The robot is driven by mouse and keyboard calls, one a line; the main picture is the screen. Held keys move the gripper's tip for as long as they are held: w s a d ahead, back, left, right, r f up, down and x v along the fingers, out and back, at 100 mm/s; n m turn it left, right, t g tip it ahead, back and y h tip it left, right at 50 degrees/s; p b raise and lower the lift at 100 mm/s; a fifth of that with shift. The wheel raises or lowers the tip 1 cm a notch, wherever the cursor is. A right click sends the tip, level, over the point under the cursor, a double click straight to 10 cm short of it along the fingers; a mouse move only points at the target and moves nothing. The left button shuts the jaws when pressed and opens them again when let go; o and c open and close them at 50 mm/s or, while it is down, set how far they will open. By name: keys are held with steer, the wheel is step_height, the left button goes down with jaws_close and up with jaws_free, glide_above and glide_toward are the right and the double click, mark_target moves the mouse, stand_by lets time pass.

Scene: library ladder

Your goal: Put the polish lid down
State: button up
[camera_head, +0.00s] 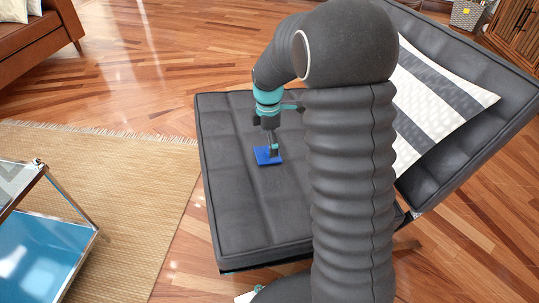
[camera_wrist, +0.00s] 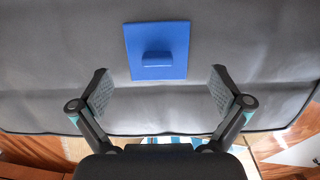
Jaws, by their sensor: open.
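The polish lid appears to be the blue square plate with a raised block-like handle (camera_wrist: 158,36). It lies flat on the dark grey chair seat (camera_head: 242,210), and it also shows in the head view (camera_head: 264,157). My gripper (camera_wrist: 160,90) is open, with its two fingers wide apart and nothing between them. In the wrist view the lid lies beyond the fingertips, roughly centred between them. In the head view my gripper (camera_head: 273,149) points down, right at or just above the lid; I cannot tell whether they touch.
A striped cushion (camera_head: 435,100) leans on the chair's backrest at the right. A glass-topped table (camera_head: 45,250) stands on a woven rug (camera_head: 140,190) at the left. A brown sofa (camera_head: 38,40) is at the back left. The seat around the lid is clear.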

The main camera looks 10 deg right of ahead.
mark_target(268, 149)
steer(key=shift+a+f, duration=0.1)
steer(key=shift+f, duration=1.7)
steer(key=c, duration=1.1)
steer(key=shift+c, duration=0.6)
steer(key=shift+f, duration=0.1)
steer(key=shift+c, duration=0.6)
